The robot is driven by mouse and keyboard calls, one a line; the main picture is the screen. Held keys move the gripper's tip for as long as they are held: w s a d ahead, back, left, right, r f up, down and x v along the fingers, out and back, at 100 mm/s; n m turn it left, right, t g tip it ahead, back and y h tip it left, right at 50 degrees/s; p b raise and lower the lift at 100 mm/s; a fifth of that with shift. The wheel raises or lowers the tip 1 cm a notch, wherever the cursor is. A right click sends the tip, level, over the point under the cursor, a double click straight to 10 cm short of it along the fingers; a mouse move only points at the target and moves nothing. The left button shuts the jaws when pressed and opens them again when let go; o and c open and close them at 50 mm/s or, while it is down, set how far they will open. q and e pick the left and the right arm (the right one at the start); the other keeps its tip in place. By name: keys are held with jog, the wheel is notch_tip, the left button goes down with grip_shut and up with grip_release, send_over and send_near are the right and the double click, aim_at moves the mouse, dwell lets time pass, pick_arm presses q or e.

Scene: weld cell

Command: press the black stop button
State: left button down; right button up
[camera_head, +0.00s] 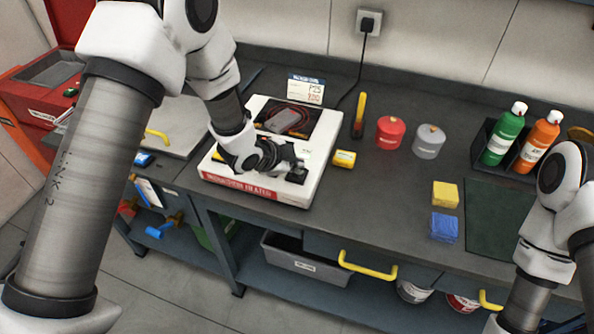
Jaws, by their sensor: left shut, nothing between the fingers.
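The white machine (318,180) with a red labelled front strip stands on the dark bench, left of the middle. My left gripper (291,167) reaches over it from the left, shut and empty, its fingertips low over the right front part of its top. A small black square piece (297,176) shows right at the fingertips. It may be the black stop button, but the fingers partly cover it, and I cannot tell whether they touch it. My right arm shows at the right edge; its gripper is out of view.
A yellow block (344,159) lies right beside the machine. A red canister (389,133), a grey canister (429,141) and a yellow-handled tool (359,115) stand behind. Yellow sponge (445,194) and blue cloth (444,227) lie to the right. Bench between is clear.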

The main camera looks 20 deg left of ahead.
aim_at(295, 173)
pick_arm(q)
jog(key=shift+f, duration=0.15)
dwell(0.5)
jog(key=shift+f+b, duration=0.3)
jog(key=shift+b, duration=0.05)
jog(key=shift+f+b, duration=0.4)
jog(key=shift+f, duration=0.1)
dwell(0.6)
jog(key=shift+r+p, duration=0.7)
jog(key=shift+r, duration=0.3)
notch_tip(295, 173, up, 5)
jog(key=p, duration=0.4)
dwell(0.7)
